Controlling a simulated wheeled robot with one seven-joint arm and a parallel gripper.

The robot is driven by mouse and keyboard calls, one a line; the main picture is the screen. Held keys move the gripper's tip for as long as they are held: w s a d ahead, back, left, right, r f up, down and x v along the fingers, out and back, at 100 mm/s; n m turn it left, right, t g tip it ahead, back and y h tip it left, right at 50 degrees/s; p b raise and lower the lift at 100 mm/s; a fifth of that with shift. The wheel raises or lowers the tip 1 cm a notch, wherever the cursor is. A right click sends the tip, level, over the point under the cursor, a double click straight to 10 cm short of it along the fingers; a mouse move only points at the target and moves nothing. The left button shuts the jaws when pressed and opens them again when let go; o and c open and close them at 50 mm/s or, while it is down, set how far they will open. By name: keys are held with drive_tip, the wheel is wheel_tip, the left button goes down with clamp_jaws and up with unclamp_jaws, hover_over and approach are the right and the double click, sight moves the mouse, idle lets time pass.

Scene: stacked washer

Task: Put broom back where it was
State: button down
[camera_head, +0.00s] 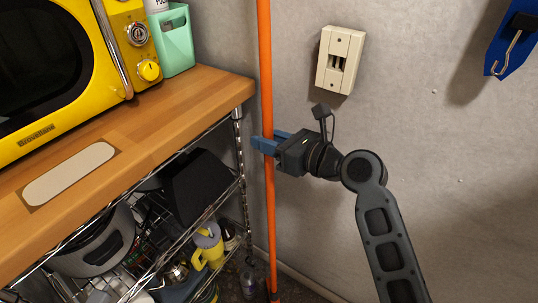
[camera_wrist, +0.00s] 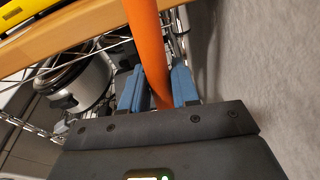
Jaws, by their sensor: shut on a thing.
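The broom shows as a long orange pole (camera_head: 265,70), nearly upright, beside the right end of the wooden-topped shelf and in front of the grey wall. My gripper (camera_head: 264,142) is shut on the pole a little below the wooden top's level. In the wrist view the orange pole (camera_wrist: 147,45) passes between the blue fingers of my gripper (camera_wrist: 158,88). The pole's top runs out of the head view. Its lower end reaches the dark floor area near the bottom edge, and no broom head can be made out.
The wooden-topped wire shelf (camera_head: 200,97) stands close on the left, with a yellow microwave (camera_head: 62,70) and a mint container (camera_head: 173,42) on top. Pots and a yellow mug (camera_head: 208,250) sit below.

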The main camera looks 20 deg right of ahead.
drive_tip(key=shift+f+b, duration=0.3)
drive_tip(key=shift+f, duration=1.3)
drive_tip(key=c, duration=0.8)
unclamp_jaws()
drive_tip(key=shift+f, duration=0.15)
drive_tip(key=shift+c, duration=0.2)
drive_tip(key=shift+s+d, duration=0.1)
drive_tip(key=shift+s, duration=0.05)
drive_tip(key=v, duration=1.1)
drive_tip(key=shift+s, duration=0.3)
drive_tip(key=shift+d, duration=0.15)
